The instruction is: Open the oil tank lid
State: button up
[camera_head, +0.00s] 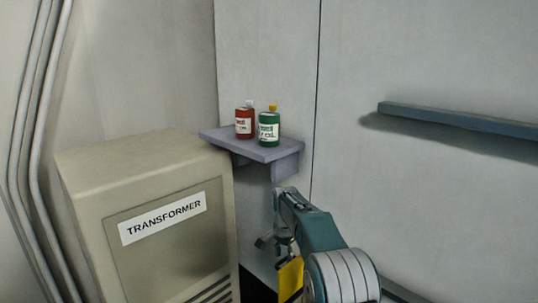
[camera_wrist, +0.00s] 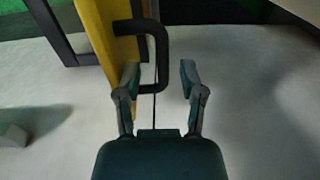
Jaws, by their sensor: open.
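A yellow panel (camera_wrist: 92,25) with a black bent handle (camera_wrist: 160,50) shows in the wrist view; it may be the oil tank lid, but no label shows. My gripper (camera_wrist: 160,75) is open, with its two fingers apart. The handle's right side lies between the fingertips in the picture, and the left finger overlaps its lower part. I cannot tell whether they touch. In the head view, my gripper (camera_head: 268,243) is above a small yellow piece (camera_head: 290,278), mostly hidden by my arm. No tank body is clearly visible.
A beige transformer cabinet (camera_head: 80,175) stands at the left in the head view. A small wall shelf (camera_head: 215,135) holds a red bottle (camera_head: 244,124) and a green bottle (camera_head: 269,132) above my arm. A long blue-grey ledge (camera_head: 460,120) is on the right wall.

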jog(key=shift+d+r, duration=0.15)
jog(key=shift+r, duration=3.4)
